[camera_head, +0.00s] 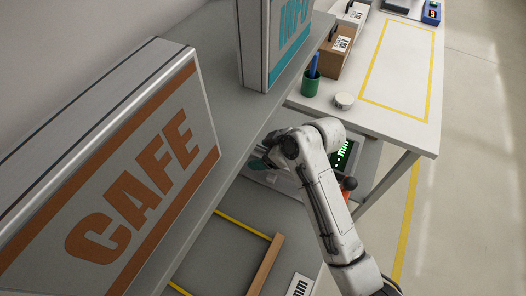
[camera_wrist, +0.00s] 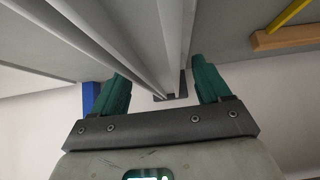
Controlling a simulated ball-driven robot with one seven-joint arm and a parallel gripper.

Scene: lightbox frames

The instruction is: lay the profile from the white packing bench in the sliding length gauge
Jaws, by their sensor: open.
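The white packing bench (camera_head: 428,140) stands at the upper right. No profile shows inside its yellow outline.
Lightbox frames lettered CAFE (camera_head: 140,180) and INFO (camera_head: 272,40) stand on the grey surface left of my arm. A green cup (camera_head: 311,85), a white round item (camera_head: 344,100) and a brown box (camera_head: 338,58) stand on the white bench. A wooden strip (camera_head: 265,265) lies below.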

